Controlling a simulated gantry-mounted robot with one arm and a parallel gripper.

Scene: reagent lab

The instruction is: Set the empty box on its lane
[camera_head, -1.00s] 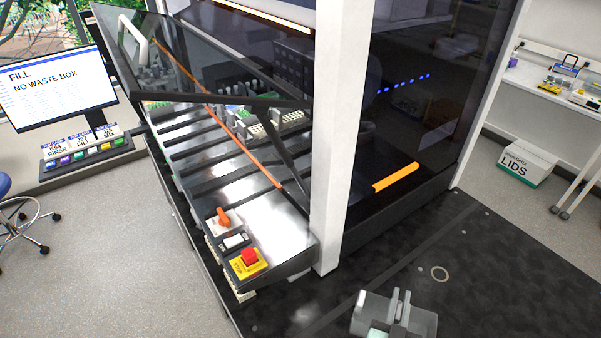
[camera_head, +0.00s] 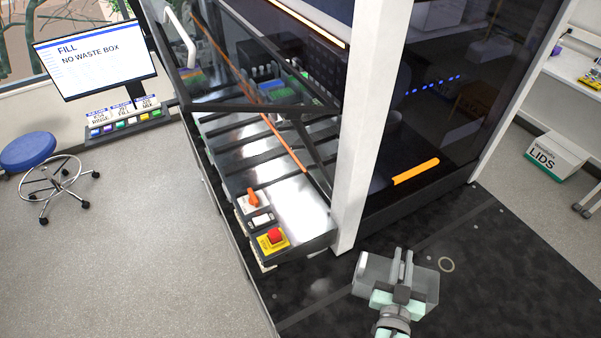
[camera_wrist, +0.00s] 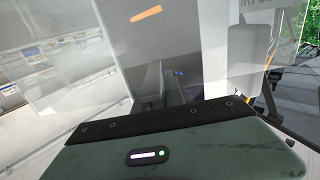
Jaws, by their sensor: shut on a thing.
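My gripper (camera_head: 403,268) is at the bottom right of the head view, its two grey fingers shut on the clear, see-through empty box (camera_head: 428,283). The box is held over the dark floor, outside the machine and to the right of its front post. In the wrist view, the box's clear walls (camera_wrist: 185,40) fill much of the upper picture. The lanes (camera_head: 295,205) are long strips on the machine's deck, left of the white post and apart from the box. The near deck is bare shiny metal; which lane is the box's own cannot be told.
A white post (camera_head: 362,130) and a raised glass front cover (camera_head: 240,60) border the deck. A control panel with a red button (camera_head: 275,238) sits at its near corner. The monitor (camera_head: 95,60) reads "FILL NO WASTE BOX". A blue stool (camera_head: 28,150) stands left; a LIDS box (camera_head: 552,160) stands right.

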